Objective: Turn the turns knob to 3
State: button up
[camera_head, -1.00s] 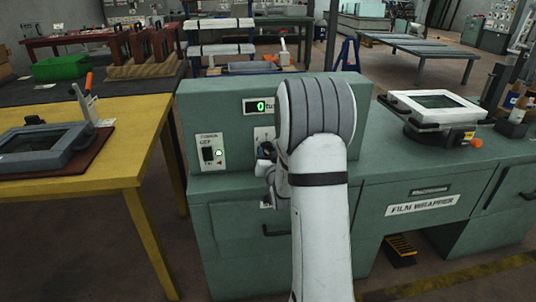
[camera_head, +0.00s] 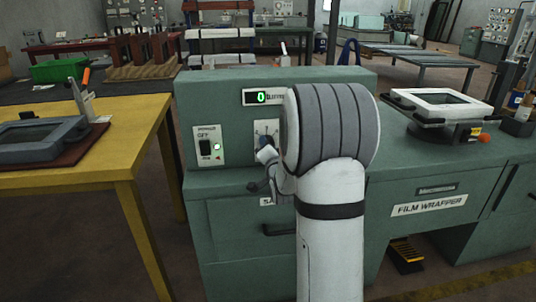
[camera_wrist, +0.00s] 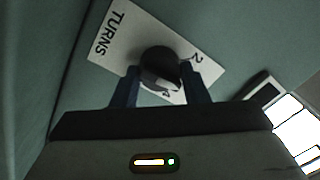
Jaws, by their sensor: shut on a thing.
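The turns knob (camera_wrist: 158,64) is a round black knob with a light pointer mark, on a white plate (camera_wrist: 115,38) lettered TURNS. The digits 2 and 4 show on the plate; others are hidden. My gripper (camera_wrist: 160,74) has its two blue fingers on either side of the knob, shut on it. In the head view my gripper (camera_head: 266,152) is at the lower part of the plate (camera_head: 264,127) on the green panel, and the knob itself is hard to make out. The green display (camera_head: 262,97) above it reads 0.
The green film wrapper cabinet (camera_head: 225,225) fills the middle. A yellow table (camera_head: 110,175) stands at the left, and a white-framed device (camera_head: 440,104) sits at the right.

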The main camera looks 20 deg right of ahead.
jog(key=shift+m+b, duration=0.35)
jog(key=shift+m, duration=0.25)
jog(key=o, duration=1)
jog(key=shift+c, duration=0.2)
jog(key=shift+s, duration=0.1)
jog(key=p+v, duration=0.1)
jog(key=v, duration=0.6)
jog(key=shift+s+a, duration=0.15)
jog(key=shift+s, duration=0.1)
